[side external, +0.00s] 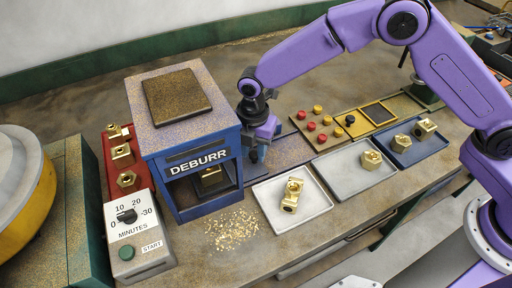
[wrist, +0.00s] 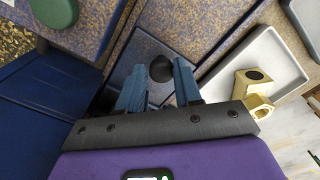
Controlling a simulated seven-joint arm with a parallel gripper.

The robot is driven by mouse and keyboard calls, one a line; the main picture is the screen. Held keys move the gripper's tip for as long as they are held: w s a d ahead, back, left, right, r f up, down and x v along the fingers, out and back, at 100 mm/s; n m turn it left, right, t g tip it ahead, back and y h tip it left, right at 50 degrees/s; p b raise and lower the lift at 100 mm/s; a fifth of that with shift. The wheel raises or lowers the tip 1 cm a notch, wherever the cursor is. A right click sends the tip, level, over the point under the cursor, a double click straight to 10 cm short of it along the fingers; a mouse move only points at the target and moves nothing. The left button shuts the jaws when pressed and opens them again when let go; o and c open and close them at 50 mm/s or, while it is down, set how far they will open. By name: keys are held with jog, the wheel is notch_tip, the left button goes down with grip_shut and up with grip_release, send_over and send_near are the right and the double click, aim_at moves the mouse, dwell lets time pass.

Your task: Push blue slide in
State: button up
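The blue DEBURR box (side external: 190,150) stands left of my gripper in the side external view. A brass part (side external: 211,177) sits inside its front opening. A blue-grey plate with a black knob (wrist: 161,69) shows in the wrist view; it looks like the blue slide (wrist: 146,48). My gripper (side external: 255,153) points down close beside the box's right side. In the wrist view my gripper (wrist: 158,84) has its two blue fingers apart, with the knob between and just beyond the tips. I cannot tell whether a finger touches the knob. The gripper hides the slide's near part.
A pale tray (side external: 262,194) with a brass fitting (side external: 291,195) lies right of the box. A board of red and yellow knobs (side external: 315,120) is behind it. A timer box (side external: 135,238) stands front left. Brass chips (side external: 232,228) litter the bench front.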

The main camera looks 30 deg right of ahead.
jog(key=shift+o, duration=1.4)
jog(key=shift+a, duration=0.25)
jog(key=shift+d, duration=0.1)
jog(key=shift+r, duration=0.15)
notch_tip(320, 180, up, 17)
jog(key=shift+s+r, duration=0.1)
jog(key=shift+s, duration=0.05)
jog(key=s+d+f+m, duration=0.2)
jog(key=s+d+m, duration=1.2)
jog(key=s+d, duration=1.3)
jog(key=shift+s+d+f, duration=0.15)
jog(key=shift+s+d, duration=0.05)
jog(key=shift+s, duration=0.05)
